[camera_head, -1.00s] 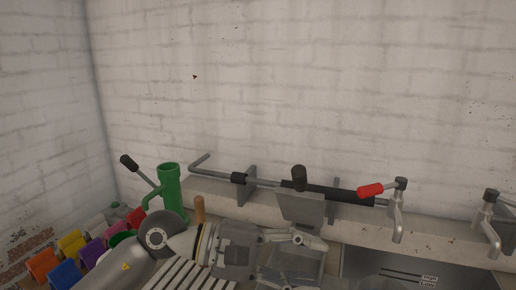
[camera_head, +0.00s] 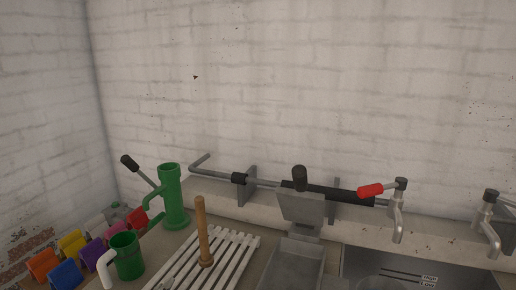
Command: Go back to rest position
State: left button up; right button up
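Neither of my grippers shows in the head view now. A green mug (camera_head: 129,257) with a white handle stands at the lower left, left of a white slatted rack (camera_head: 231,254). A wooden stick (camera_head: 202,230) stands upright at the rack. A green hand pump (camera_head: 172,196) with a black-tipped lever stands behind the mug. No arm covers any of these things.
Several coloured blocks (camera_head: 67,273) line the left wall. A grey metal tray with a raised back plate (camera_head: 301,206) is at the centre. A horizontal bar (camera_head: 330,193) runs along the brick wall.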

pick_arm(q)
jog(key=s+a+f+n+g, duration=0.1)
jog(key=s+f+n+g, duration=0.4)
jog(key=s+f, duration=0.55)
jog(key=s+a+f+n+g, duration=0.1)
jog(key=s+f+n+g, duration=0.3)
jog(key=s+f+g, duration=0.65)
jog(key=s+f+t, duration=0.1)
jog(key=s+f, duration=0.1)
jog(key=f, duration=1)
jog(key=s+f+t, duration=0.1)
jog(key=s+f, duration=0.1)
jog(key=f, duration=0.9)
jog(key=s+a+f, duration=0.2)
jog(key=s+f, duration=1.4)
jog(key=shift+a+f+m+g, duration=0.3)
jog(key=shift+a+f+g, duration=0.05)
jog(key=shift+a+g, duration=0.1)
